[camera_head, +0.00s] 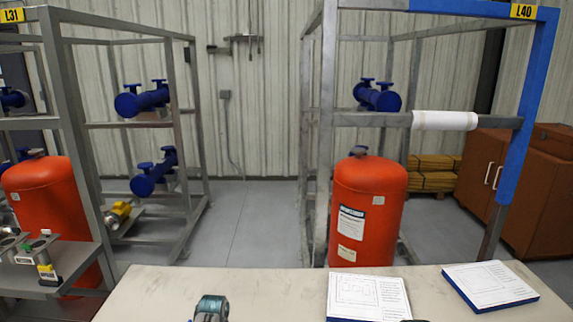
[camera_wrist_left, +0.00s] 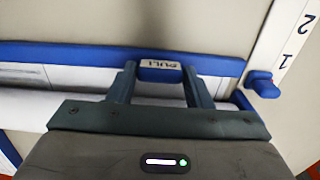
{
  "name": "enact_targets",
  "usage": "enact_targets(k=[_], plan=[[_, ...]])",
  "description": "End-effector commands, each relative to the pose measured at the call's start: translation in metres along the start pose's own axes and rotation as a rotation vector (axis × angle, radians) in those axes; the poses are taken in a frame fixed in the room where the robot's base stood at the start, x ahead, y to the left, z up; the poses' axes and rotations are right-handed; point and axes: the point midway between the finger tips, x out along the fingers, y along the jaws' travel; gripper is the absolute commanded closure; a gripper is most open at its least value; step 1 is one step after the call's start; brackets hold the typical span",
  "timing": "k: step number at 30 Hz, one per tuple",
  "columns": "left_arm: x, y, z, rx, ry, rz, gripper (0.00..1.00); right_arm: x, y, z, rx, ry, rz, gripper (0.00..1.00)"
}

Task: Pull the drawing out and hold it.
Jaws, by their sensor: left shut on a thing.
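My left gripper (camera_wrist_left: 160,76) is shut on a blue pull tab (camera_wrist_left: 160,75) marked PULL in the left wrist view. One finger is on each side of the tab. The tab sits at a long blue edge (camera_wrist_left: 60,52), with a white surface beneath it. A strip of printed white sheet (camera_wrist_left: 18,76) shows left of the gripper, but I cannot tell whether it is the drawing. In the head view, a blue-edged board with a printed drawing (camera_head: 366,298) lies on the table, and a second such board (camera_head: 490,284) lies to its right. My right gripper is not clearly visible.
The pale table (camera_head: 255,287) fills the front. Behind it stand an orange tank (camera_head: 368,210), a metal frame labelled L40 with a white roll (camera_head: 443,120) on its rail, and brown cabinets (camera_head: 535,175). Grey floor is open between the frames. A blue knob (camera_wrist_left: 263,84) is right of my left gripper.

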Motion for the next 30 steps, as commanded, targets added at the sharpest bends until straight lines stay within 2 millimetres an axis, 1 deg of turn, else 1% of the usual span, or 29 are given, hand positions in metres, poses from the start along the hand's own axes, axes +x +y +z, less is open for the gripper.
enact_targets(k=[13, 18, 26, 30], plan=[[0.002, 0.0, 0.03, 0.0, -0.003, 0.001, 0.75, 0.0, 0.0, 0.0, 0.0, 0.0, 0.0, 1.0], [0.001, 0.0, 0.035, 0.0, -0.002, 0.001, 0.75, 0.0, 0.0, 0.0, 0.0, 0.0, 0.0, 1.0], [0.001, 0.0, 0.036, 0.0, -0.003, 0.001, 0.75, 0.0, 0.0, 0.0, 0.0, 0.0, 0.0, 1.0], [0.002, 0.0, 0.042, 0.0, -0.005, 0.001, 0.75, 0.0, 0.0, 0.0, 0.0, 0.0, 0.0, 1.0]])
